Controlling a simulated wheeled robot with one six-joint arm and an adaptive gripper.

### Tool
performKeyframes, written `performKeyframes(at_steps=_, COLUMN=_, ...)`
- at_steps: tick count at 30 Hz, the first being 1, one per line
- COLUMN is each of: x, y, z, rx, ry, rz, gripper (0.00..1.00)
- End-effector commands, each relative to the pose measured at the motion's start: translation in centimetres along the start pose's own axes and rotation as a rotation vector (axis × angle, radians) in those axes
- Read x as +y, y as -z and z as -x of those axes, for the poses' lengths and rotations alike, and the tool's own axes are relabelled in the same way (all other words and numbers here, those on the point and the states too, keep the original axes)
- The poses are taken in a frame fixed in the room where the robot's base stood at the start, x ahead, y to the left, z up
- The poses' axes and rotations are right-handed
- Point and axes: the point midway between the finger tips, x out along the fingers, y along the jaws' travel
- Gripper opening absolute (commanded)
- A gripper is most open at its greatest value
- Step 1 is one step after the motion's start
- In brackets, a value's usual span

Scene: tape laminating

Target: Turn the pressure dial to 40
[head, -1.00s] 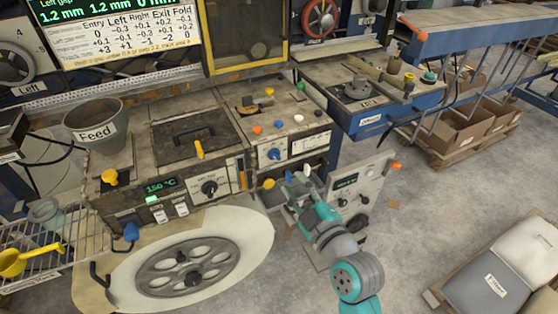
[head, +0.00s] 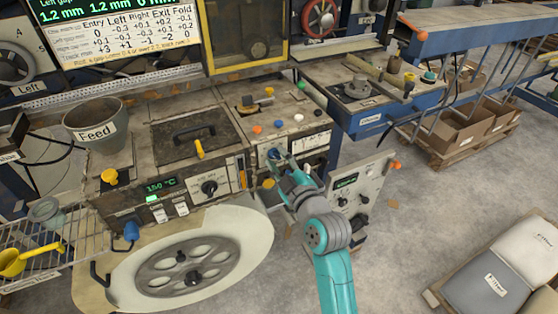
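A blue knob (head: 273,153) sits on the front face of the right-hand worn panel. My gripper (head: 277,161) is right at this knob, and its fingers partly cover the knob's lower side. I cannot tell whether the fingers touch it or are closed around it. The knob's pointer and scale are too small or hidden to read, and so is the lettering that would name the pressure dial. A black dial (head: 209,187) sits on the panel to the left, beside a green display (head: 160,185) reading 150 °C.
A grey control box (head: 358,187) with a display and black knobs stands to the right of my arm. A large spoked reel (head: 188,266) lies in front.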

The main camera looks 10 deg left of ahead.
Motion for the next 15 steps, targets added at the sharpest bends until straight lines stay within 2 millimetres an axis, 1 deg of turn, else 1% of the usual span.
performKeyframes(at_steps=1, x=0.0, y=0.0, z=0.01, rx=0.0, ry=0.0, rz=0.0, gripper=0.26)
performKeyframes(at_steps=4, x=-0.01, y=0.0, z=0.02, rx=0.0, ry=0.0, rz=0.0, gripper=0.01)
performKeyframes(at_steps=15, x=-0.02, y=-0.01, z=0.02, rx=0.0, ry=0.001, rz=-0.018, gripper=0.0)
